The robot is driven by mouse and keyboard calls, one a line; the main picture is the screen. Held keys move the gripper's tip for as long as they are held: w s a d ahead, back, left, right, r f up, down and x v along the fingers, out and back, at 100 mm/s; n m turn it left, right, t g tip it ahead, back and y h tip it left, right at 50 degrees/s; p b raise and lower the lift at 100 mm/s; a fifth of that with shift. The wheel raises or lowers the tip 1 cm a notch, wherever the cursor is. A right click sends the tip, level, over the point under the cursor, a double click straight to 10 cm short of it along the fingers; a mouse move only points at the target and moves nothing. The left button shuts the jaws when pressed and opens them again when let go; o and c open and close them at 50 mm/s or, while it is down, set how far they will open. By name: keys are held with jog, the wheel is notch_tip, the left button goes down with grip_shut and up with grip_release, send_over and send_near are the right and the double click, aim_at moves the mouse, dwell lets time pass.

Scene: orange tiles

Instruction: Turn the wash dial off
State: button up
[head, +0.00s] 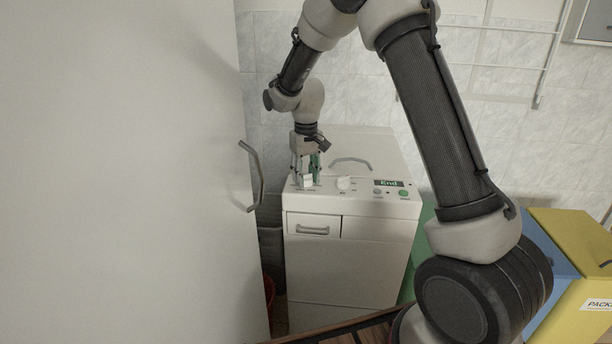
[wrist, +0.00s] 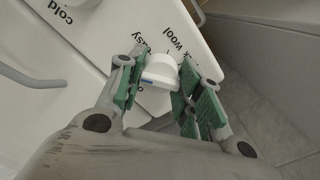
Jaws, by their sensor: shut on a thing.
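The washing machine (head: 375,228) is white, with a sloped control panel on top. My gripper (head: 306,170) points down at the panel's left end. Its green-padded fingers are closed around the left dial, a white knob (wrist: 162,70) with a blue mark. Printed words beside it in the wrist view include "easy" and "wool". The fingers partly hide this dial and its labels in the head view. A second white dial (head: 343,183) stands to the right on the panel, apart from the gripper. The display (head: 388,183) reads "End".
A grey button (head: 378,194) and a green button (head: 403,193) sit at the panel's right. A white door or panel with a handle (head: 253,177) fills the left side. A yellow and blue box (head: 570,250) stands at the right. A tiled wall is behind.

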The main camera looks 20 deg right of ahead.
jog(key=n, duration=0.5)
jog(key=shift+n, duration=0.3)
jog(key=n, duration=0.5)
jog(key=shift+n, duration=0.3)
jog(key=o, duration=1)
jog(key=shift+o, duration=0.2)
notch_tip(320, 180, up, 12)
